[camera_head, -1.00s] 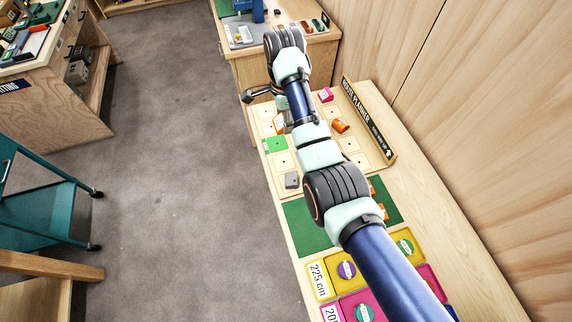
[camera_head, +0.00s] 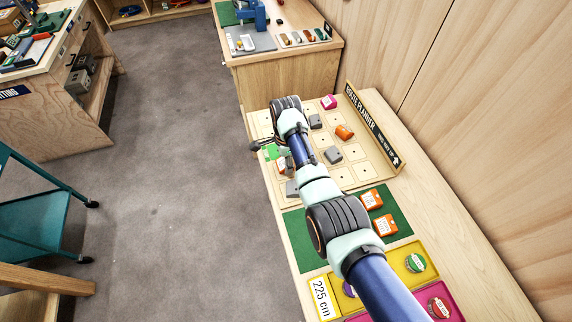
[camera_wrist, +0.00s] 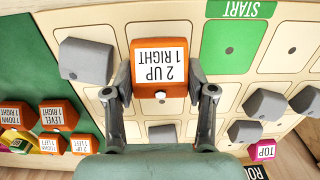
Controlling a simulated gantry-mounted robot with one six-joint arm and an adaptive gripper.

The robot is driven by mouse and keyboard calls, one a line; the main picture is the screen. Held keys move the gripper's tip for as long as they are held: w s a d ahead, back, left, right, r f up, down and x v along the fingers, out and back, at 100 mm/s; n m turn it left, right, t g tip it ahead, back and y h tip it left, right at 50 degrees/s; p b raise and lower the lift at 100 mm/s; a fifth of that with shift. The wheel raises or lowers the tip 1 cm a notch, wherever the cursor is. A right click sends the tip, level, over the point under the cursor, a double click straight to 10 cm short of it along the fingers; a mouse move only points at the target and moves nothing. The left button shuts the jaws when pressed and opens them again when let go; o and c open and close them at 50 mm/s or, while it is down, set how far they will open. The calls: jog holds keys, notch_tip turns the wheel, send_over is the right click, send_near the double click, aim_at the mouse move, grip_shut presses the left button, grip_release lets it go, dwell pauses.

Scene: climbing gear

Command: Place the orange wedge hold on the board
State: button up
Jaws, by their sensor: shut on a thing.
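My gripper (camera_wrist: 160,94) is shut on an orange wedge hold (camera_wrist: 160,68) labelled "2 UP 1 RIGHT" in the wrist view. The hold is over the pale board (camera_wrist: 284,45), between a grey hold (camera_wrist: 86,60) and the green start cell (camera_wrist: 231,45). I cannot tell whether it touches the board. In the head view, my arm partly hides the held hold (camera_head: 281,168) at the board's left side, just below the green start cell (camera_head: 270,151). Another orange hold (camera_head: 344,131) sits on the board's right part.
Several grey holds, including one at the middle (camera_head: 332,154), and a pink TOP hold (camera_head: 328,101) are on the board. More orange holds (camera_head: 371,199) lie on the green mat (camera_head: 345,207). The route planner sign (camera_head: 373,128) stands along the board's right edge.

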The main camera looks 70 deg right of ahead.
jog(key=shift+f, duration=0.85)
jog(key=shift+f, duration=0.15)
jog(key=o, duration=1.2)
jog(key=shift+c, duration=0.2)
notch_tip(320, 180, up, 12)
jog(key=p, duration=0.3)
jog(key=shift+r, duration=0.2)
